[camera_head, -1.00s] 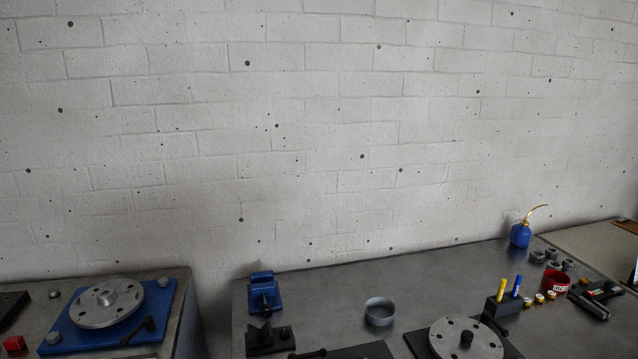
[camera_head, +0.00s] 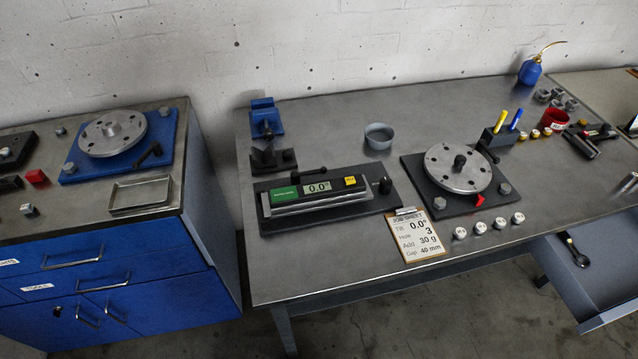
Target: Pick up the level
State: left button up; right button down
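The level (camera_head: 317,192) is a long silver bar with a green label, a yellow button and a display reading 0.0°. It lies on a black plate (camera_head: 272,224) on the grey workbench (camera_head: 330,262), left of the middle. Neither of my grippers shows in the head view.
A rotor disc on a dark base (camera_head: 430,196) stands right of the level, with a job sheet clipboard (camera_head: 412,246) and several small weights (camera_head: 480,228) in front. A blue vise (camera_head: 265,118) and a grey bowl (camera_head: 379,136) stand behind. An open drawer (camera_head: 592,285) juts out at right.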

aim_at(297, 194)
jog(key=j+u, duration=0.2)
jog(key=u, duration=0.15)
jog(key=j+u, duration=0.2)
jog(key=u, duration=0.15)
jog(key=i+j+u, duration=0.1)
jog(key=u, duration=0.25)
jog(key=j, duration=0.1)
